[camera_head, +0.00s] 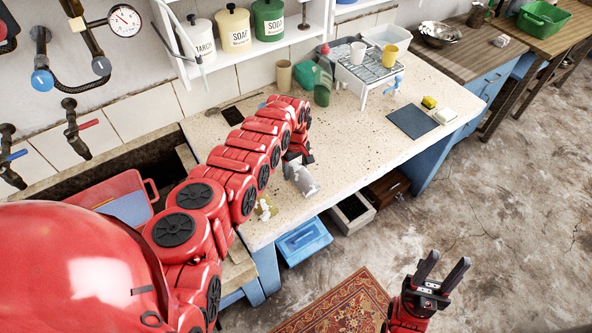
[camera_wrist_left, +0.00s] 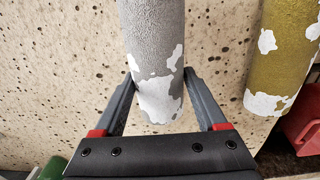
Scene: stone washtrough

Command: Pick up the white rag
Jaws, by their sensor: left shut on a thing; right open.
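My left gripper (camera_head: 299,162) is shut on a grey roll-like thing with white patches (camera_head: 303,182), near the front edge of the stone counter. In the left wrist view, the roll (camera_wrist_left: 152,40) lies between both fingers of my left gripper (camera_wrist_left: 160,85). I cannot tell whether it is the white rag; no other plain white cloth shows clearly. A yellowish roll with white patches (camera_wrist_left: 283,55) lies to its right in that view; it also shows in the head view (camera_head: 265,208). My right gripper (camera_head: 446,264) is open and empty, over the floor.
The counter (camera_head: 358,142) holds a dark mat (camera_head: 411,121), a yellow sponge (camera_head: 429,102), a white block (camera_head: 446,116), a dish rack (camera_head: 368,70) and a green bottle (camera_head: 322,88). Below stand a blue box (camera_head: 303,241) and open drawer (camera_head: 352,212). A red tub (camera_head: 118,190) is left.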

